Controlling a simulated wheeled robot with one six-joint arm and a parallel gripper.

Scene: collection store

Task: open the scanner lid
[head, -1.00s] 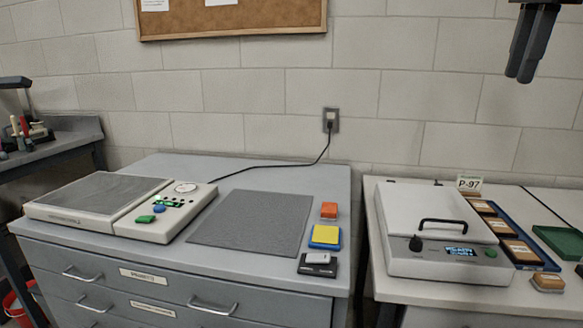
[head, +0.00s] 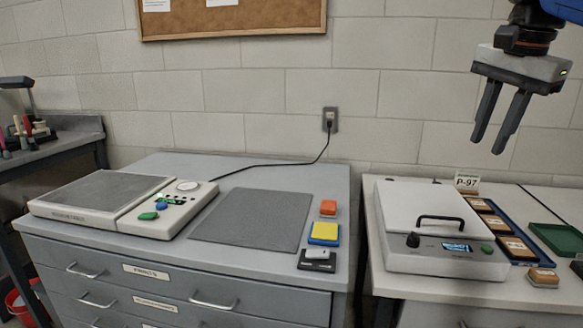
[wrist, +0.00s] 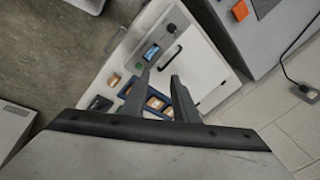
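The scanner (head: 446,262) is a white box on the right bench, with its lid (head: 428,205) lying shut. A black bar handle (head: 441,221) stands at the lid's front edge. A black knob, a small lit display and a green button are on its front. The scanner also shows in the wrist view (wrist: 190,62), with the handle (wrist: 170,57) beyond my fingertips. My gripper (head: 487,146) is open and empty, in the air above and behind the scanner's right side. In the wrist view its two fingers (wrist: 160,80) are apart.
Right of the scanner are a blue tray (head: 508,232) of framed pieces, a P-97 sign (head: 466,181), a green tray (head: 556,238) and a loose block (head: 543,277). A grey cabinet (head: 180,272) on the left bears another device (head: 155,223) and a grey mat (head: 250,221).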

